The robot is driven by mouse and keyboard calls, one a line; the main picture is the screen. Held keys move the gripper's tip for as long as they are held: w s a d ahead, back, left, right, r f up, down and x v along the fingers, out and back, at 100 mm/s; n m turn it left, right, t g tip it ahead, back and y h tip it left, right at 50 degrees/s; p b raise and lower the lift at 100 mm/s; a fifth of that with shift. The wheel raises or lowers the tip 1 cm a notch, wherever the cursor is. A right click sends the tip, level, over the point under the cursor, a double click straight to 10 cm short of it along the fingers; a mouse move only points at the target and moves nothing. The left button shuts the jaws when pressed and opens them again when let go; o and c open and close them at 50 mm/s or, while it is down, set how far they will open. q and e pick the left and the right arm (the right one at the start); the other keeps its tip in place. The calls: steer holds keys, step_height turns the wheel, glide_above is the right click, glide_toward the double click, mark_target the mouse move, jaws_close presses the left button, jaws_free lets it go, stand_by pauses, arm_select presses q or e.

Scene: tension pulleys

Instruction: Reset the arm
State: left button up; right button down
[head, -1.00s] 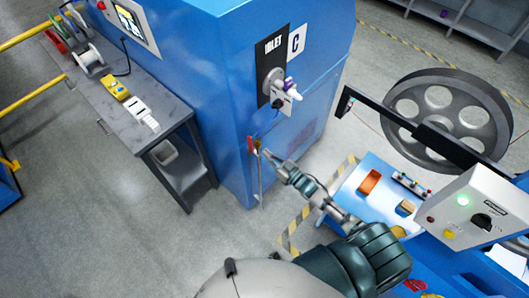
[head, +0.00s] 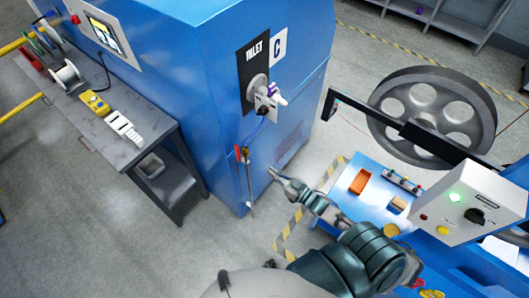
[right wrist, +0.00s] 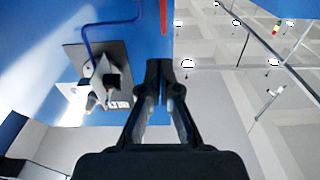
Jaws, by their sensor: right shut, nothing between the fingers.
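My right gripper (head: 271,171) is shut and empty. It is in front of the blue machine cabinet (head: 215,95), to the right of the thin hanging tools (head: 246,165) and apart from them in the head view. In the right wrist view the closed black fingers (right wrist: 160,68) point up the picture, with nothing between them. My right arm (head: 345,228) reaches in from the bottom of the head view. My left gripper is not in view.
The inlet fitting (head: 258,87) sticks out of the cabinet; a blue line hangs below it. A grey workbench (head: 140,150) stands at left. At right are a blue machine table (head: 345,190), a control box (head: 478,205) and a large spoked wheel (head: 385,105). Bare floor lies at lower left.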

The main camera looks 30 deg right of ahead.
steer(key=s+d+f+m+g+h, duration=0.15)
steer(key=s+f, duration=0.25)
steer(key=f, duration=0.7)
steer(key=s+d+f+g+h, duration=0.1)
steer(key=s+f+g+h, duration=0.25)
steer(key=f, duration=0.65)
steer(key=s+d+f+m+g+h, duration=0.15)
steer(key=s+f, duration=0.25)
steer(key=f, duration=0.7)
steer(key=s+a+f+g, duration=0.3)
steer(key=s+f, duration=0.2)
steer(key=s, duration=0.4)
steer(key=s+a+f+g, duration=0.3)
steer(key=s+f, duration=0.2)
steer(key=s, duration=0.4)
steer(key=s+a+f+n+g, duration=0.1)
steer(key=s+f+g, duration=0.3)
steer(key=s, duration=0.5)
steer(key=shift+s+a+f+h, duration=0.15)
steer(key=shift+a+f+h, duration=0.3)
steer(key=shift+a+f, duration=0.5)
steer(key=shift+d, duration=0.15)
